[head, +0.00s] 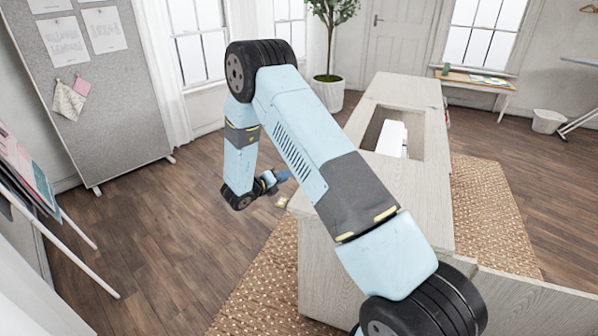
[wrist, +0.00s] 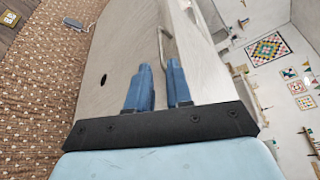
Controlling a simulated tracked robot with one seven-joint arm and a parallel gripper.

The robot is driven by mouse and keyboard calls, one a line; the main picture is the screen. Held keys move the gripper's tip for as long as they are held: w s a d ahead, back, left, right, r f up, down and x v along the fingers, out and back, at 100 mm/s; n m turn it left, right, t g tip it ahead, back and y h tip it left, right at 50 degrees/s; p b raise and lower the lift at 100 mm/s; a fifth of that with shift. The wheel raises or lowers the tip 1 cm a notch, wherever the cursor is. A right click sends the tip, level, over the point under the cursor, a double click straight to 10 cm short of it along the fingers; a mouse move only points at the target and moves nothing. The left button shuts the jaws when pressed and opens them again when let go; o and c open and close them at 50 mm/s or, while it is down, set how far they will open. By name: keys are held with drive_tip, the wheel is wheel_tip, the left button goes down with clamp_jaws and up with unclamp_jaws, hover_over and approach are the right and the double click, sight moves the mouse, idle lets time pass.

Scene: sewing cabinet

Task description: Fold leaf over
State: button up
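The pale wooden sewing cabinet (head: 415,200) stands right of centre in the head view, with a white machine (head: 391,138) in the opening in its top. My gripper (head: 283,176) is off its left side, with the blue fingers pointing towards it. In the wrist view a pale wooden panel (wrist: 125,50) fills the middle, with a thin bar handle (wrist: 162,42) and a dark round hole. I cannot tell whether this panel is the leaf. The fingers (wrist: 159,66) are apart, and the handle's near end lines up with the gap between them. Contact cannot be made out.
My arm hides part of the cabinet's top and near side in the head view. A woven rug (head: 255,290) lies under the cabinet. The wooden floor (head: 160,225) to the left is clear. A grey pinboard (head: 105,110) and a potted plant (head: 328,90) stand farther back.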

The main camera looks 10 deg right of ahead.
drive_tip(key=x, duration=1)
drive_tip(key=shift+w+d+f, duration=0.1)
drive_tip(key=shift+w+d, duration=0.1)
drive_tip(key=shift+c, duration=0.2)
clamp_jaws()
